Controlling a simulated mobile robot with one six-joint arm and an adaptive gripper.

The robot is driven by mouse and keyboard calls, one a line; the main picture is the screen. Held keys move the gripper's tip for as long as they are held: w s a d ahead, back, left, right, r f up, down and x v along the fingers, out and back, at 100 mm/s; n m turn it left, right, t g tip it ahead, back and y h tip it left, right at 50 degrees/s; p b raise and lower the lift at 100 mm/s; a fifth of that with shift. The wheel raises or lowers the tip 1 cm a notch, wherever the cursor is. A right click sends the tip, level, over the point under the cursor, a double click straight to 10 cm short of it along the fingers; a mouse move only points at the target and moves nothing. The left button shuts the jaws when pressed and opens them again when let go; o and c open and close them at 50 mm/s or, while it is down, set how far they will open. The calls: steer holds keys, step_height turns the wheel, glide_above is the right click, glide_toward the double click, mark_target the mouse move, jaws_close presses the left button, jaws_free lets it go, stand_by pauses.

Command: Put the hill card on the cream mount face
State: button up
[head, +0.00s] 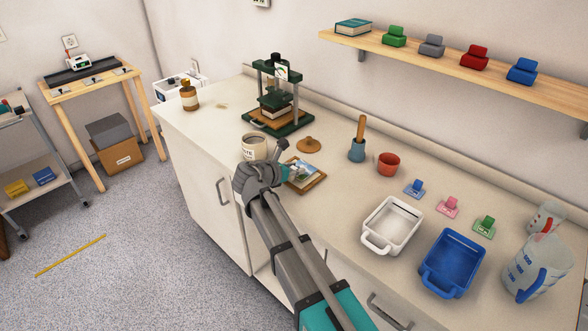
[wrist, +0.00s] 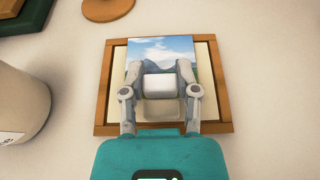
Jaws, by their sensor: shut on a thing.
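The hill card (wrist: 155,47), with blue sky, white cloud and a bit of green, is in my gripper (wrist: 160,88). The fingers are shut on either side of a pale block on the card, and they hide much of the picture. The cream mount face (wrist: 117,75) lies in a wooden frame (wrist: 102,80) under the card, with cream showing at both sides. The card's top overlaps the frame's far bar; I cannot tell whether it touches the mount. In the head view the card (head: 302,168) is over the frame (head: 318,183), by my gripper (head: 288,173).
A cream pot (head: 254,147) stands close to the left. A green press (head: 274,105) and a round wooden lid (head: 309,145) are behind. A blue holder with a wooden-handled tool (head: 357,148), a terracotta pot (head: 388,164) and white and blue trays (head: 452,262) stand to the right.

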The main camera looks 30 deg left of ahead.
steer(key=shift+f, duration=0.2)
steer(key=o, duration=0.9)
steer(key=shift+s+r, duration=0.15)
steer(key=shift+r, duration=0.2)
steer(key=p+v, duration=0.4)
steer(key=v, duration=0.6)
steer(key=shift+p+v, duration=0.3)
steer(key=shift+v, duration=0.55)
